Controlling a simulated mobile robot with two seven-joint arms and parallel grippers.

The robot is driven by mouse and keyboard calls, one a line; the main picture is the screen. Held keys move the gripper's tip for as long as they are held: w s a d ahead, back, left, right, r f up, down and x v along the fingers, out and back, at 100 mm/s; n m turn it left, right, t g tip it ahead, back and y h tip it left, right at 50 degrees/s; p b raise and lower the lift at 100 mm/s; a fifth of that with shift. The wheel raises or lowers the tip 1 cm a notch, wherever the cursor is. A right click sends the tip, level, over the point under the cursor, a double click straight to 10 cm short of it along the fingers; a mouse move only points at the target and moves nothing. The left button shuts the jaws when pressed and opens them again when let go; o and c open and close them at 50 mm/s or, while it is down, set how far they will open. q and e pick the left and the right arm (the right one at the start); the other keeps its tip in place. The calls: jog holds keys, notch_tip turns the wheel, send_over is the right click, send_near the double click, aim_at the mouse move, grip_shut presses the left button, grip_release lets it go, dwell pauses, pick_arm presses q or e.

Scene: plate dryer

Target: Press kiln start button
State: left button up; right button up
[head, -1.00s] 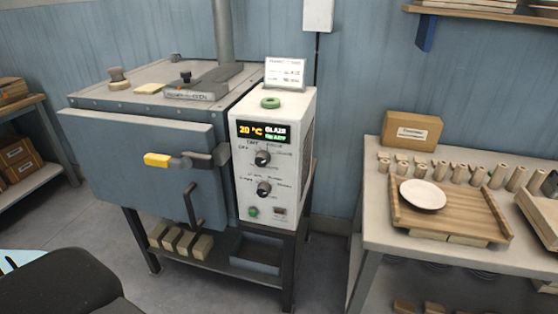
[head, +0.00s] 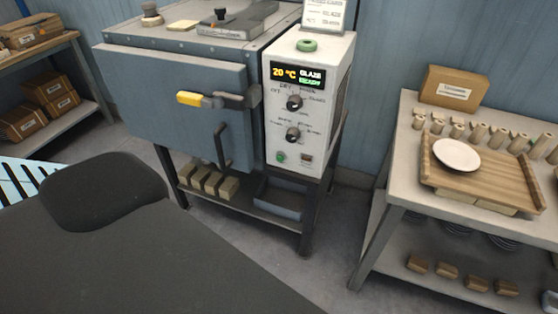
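The kiln (head: 180,95) stands against the blue wall with its front door closed and a yellow-gripped latch (head: 200,100) across it. Its white control box (head: 330,95) is on the right side. The display (head: 297,76) reads 20 °C, GLAZE and what looks like READY. Below it are two dark knobs, an upper one (head: 294,102) and a lower one (head: 292,135). A small green button (head: 281,157) sits at the lower left of the panel, beside a small reddish-dark switch (head: 306,158). Neither gripper shows; dark parts of my own body fill the lower left.
A green ring (head: 306,45) lies on top of the control box. A table (head: 398,165) at the right holds a wooden board (head: 500,187) with a white plate (head: 457,154). A shelf (head: 75,125) with boxes stands at the left. Grey floor (head: 330,240) shows between kiln and table.

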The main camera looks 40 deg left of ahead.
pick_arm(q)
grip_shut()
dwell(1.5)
